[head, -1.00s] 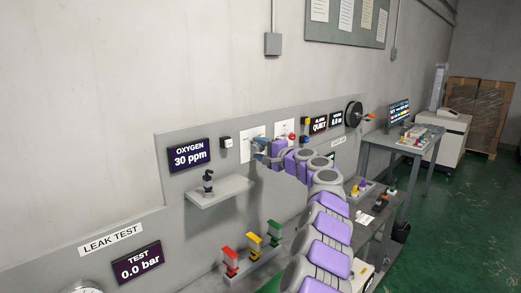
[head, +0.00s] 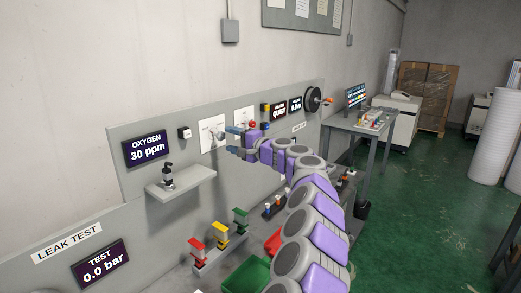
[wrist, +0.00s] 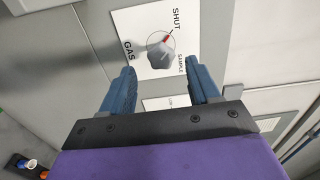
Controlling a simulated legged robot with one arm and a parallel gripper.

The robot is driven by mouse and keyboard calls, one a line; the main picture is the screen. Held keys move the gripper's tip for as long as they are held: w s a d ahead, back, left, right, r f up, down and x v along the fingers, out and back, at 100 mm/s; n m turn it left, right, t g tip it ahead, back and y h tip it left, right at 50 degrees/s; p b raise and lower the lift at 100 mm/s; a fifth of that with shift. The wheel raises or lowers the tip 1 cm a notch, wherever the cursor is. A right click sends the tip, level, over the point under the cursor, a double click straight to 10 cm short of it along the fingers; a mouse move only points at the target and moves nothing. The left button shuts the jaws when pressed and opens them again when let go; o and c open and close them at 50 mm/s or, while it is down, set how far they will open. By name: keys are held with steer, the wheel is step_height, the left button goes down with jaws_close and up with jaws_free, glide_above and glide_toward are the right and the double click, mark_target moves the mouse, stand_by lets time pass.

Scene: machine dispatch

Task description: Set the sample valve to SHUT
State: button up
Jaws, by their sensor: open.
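The sample valve is a grey knob (wrist: 159,54) on a white plate (wrist: 133,23) marked SHUT, GAS and SAMPLE in the wrist view. Its red pointer mark lies on the side toward the SHUT label. My gripper (wrist: 160,72) is open, with its two blue fingers apart on either side below the knob in the picture. I see no contact between the fingers and the knob. In the head view my gripper (head: 233,137) is close to the wall panel, just right of a white plate (head: 207,126). The knob is too small to read there.
A small shelf (head: 188,183) with a dark fitting sticks out below the oxygen display (head: 146,149). Red, yellow and green handled valves (head: 220,236) stand lower down. A green bin (head: 247,275) is beside my arm. Open green floor (head: 420,200) lies to the right.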

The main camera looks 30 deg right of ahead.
steer(key=p+v, duration=0.1)
steer(key=v, duration=1)
steer(key=shift+s+d, duration=0.15)
steer(key=shift+s, duration=0.2)
steer(key=shift+f, duration=0.1)
